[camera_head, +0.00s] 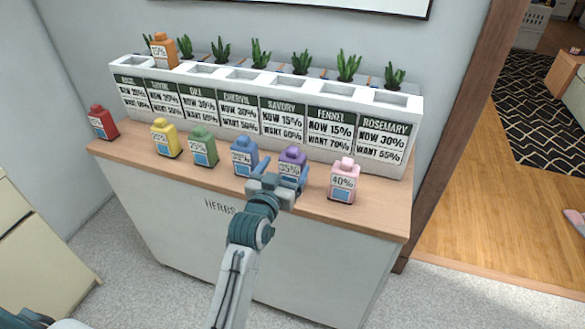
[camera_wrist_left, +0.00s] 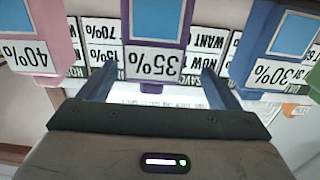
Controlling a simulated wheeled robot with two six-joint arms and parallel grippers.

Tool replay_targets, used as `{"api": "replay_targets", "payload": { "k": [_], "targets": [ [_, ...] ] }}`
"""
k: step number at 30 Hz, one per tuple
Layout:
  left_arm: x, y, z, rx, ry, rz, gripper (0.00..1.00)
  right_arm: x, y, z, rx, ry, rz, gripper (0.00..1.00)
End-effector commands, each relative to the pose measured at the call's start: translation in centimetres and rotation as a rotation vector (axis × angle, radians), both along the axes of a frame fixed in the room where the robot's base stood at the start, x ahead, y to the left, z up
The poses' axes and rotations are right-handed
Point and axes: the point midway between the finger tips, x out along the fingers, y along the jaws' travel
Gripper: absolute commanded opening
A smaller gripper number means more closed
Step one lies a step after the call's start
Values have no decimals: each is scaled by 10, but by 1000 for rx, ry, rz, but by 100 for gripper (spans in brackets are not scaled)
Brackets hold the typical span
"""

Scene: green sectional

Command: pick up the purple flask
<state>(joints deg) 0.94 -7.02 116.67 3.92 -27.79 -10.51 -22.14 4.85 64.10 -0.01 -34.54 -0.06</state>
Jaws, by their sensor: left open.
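The purple flask (camera_head: 293,157), labelled 35%, stands upright on the wooden counter top (camera_head: 225,182), between the blue flask (camera_head: 243,160) and the pink flask (camera_head: 344,180). My left gripper (camera_head: 275,183) is open in front of it and hides part of its lower body. In the left wrist view, which is upside down, the purple flask (camera_wrist_left: 157,25) lines up between the two spread fingers (camera_wrist_left: 158,80). I cannot tell whether the fingertips reach past its sides. Nothing is held. My right gripper is not in view.
The blue flask (camera_wrist_left: 275,40) and pink flask (camera_wrist_left: 38,35) stand close on either side. Green (camera_head: 202,147), yellow (camera_head: 165,140) and red (camera_head: 102,123) flasks stand farther left.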

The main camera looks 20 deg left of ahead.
Motion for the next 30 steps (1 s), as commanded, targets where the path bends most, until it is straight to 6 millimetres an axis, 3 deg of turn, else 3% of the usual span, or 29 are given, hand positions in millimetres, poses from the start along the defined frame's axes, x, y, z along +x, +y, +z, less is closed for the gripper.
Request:
{"api": "replay_targets", "payload": {
  "k": [5,15,24,30],
  "targets": [
    [12,-2,2,-1,0,0,85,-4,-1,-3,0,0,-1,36],
    [54,-10,7,1,2,0,85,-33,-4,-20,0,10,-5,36],
    [59,-10,5,0,2,0,85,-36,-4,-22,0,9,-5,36],
    [59,-10,5,0,2,0,47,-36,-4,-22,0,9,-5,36]
  ]
}}
